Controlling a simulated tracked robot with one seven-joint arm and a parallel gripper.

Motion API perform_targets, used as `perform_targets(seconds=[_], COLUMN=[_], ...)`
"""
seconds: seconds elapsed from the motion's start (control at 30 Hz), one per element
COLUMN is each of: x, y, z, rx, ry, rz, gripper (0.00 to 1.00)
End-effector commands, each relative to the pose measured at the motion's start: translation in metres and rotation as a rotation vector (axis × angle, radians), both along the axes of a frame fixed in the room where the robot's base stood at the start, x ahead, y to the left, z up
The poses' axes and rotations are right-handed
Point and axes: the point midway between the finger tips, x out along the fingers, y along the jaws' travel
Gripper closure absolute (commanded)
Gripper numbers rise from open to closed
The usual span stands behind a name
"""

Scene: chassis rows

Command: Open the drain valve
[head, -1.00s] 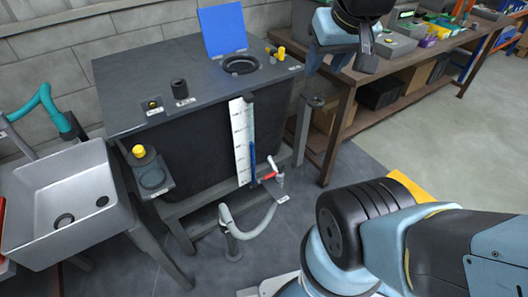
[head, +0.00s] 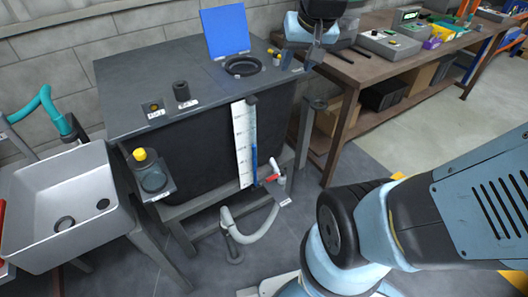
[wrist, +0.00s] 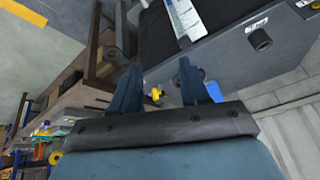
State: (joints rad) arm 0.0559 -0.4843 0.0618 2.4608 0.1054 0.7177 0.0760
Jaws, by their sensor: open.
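The drain valve with its red handle (head: 270,177) sits low at the front right of the dark tank (head: 195,150), beside the blue level strip (head: 254,163). A small white part rises next to the red handle. A grey hose (head: 250,238) curves below it to the floor. My gripper (head: 302,56) hangs above the tank's right edge, well above and apart from the valve. In the wrist view my gripper (wrist: 158,82) shows two separated dark fingers with nothing held between them. The valve cannot be made out in the wrist view.
A raised blue lid (head: 225,32) stands by a round black opening (head: 242,66) on the tank top, with yellow-capped fittings (head: 273,57) nearby. A grey sink (head: 62,205) is at the left. A cluttered workbench (head: 370,65) stands behind right. Floor before the tank is mostly clear.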

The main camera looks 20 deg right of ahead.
Motion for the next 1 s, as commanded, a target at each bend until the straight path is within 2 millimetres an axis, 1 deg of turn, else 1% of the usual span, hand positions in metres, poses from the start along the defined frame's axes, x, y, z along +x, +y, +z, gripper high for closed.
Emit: perform_targets(seconds=[0.03,0.1,0.27,0.37,0.5,0.67,0.8,0.87,1.0], x=[0.014,0.031,0.068,0.089,0.117,0.145,0.165,0.172,0.186], y=[0.001,0.002,0.004,0.005,0.003,0.001,-0.002,-0.003,-0.007], z=[-0.01,-0.021,-0.052,-0.073,-0.106,-0.148,-0.188,-0.206,-0.25], rx=[0.016,0.038,0.088,0.119,0.16,0.206,0.242,0.258,0.289], ry=[0.014,0.025,0.048,0.062,0.084,0.109,0.13,0.139,0.163], rz=[-0.019,-0.047,-0.114,-0.159,-0.228,-0.312,-0.39,-0.427,-0.512], gripper=[0.55,0.55,0.55,0.55,0.55,0.55,0.55,0.55,0.55])
